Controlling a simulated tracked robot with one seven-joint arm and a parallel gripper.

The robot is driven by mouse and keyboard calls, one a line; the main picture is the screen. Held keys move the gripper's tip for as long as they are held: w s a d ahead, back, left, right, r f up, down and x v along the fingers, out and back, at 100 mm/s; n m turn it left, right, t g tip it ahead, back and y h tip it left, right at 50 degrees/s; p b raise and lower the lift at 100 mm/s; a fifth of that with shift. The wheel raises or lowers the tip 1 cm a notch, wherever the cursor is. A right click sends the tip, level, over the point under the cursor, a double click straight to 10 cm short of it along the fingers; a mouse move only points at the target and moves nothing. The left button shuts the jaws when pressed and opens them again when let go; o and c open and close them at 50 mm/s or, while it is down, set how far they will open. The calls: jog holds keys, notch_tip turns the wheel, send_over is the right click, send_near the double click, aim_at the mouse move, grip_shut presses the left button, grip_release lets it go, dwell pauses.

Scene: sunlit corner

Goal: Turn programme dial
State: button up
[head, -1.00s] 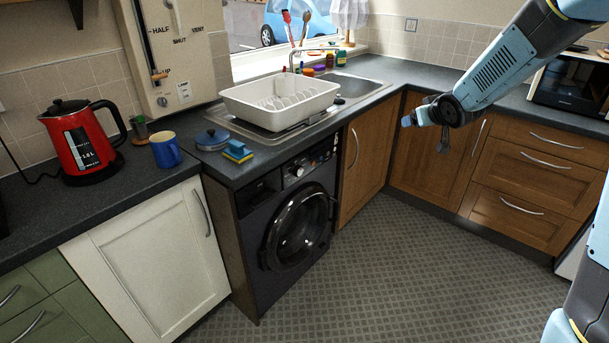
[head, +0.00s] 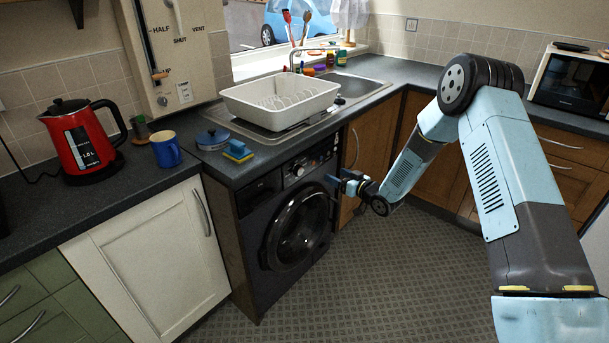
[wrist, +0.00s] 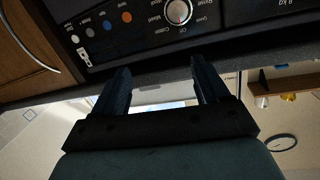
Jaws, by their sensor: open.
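The programme dial (head: 299,171) is a round silver knob on the black control panel of the dark washing machine (head: 256,235), under the worktop. In the wrist view the dial (wrist: 178,11) shows at the top edge, partly cut off, with its printed labels upside down. My gripper (head: 336,182) is in front of the machine's right side, to the right of the dial and slightly lower. It is open and empty. In the wrist view the fingers of my gripper (wrist: 160,70) point toward the panel, with a gap between them and the dial.
Several small coloured buttons (wrist: 107,24) sit on the panel beside the dial. The round door (head: 298,228) is shut. Above is the worktop with a white dish rack (head: 279,103), blue mug (head: 166,150) and sponge (head: 238,151). The floor (head: 350,285) in front is clear.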

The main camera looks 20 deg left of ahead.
jog(key=y, duration=0.2)
send_near(301, 172)
jog(key=x, duration=0.8)
jog(key=shift+s+a+r, duration=0.1)
jog(key=shift+a+r, duration=0.15)
jog(key=shift+r, duration=0.05)
jog(key=shift+c, duration=0.4)
jog(key=c, duration=0.9)
jog(key=shift+d+f, duration=0.1)
jog(key=shift+d, duration=0.15)
jog(key=shift+c, duration=0.4)
jog(key=shift+a, duration=0.15)
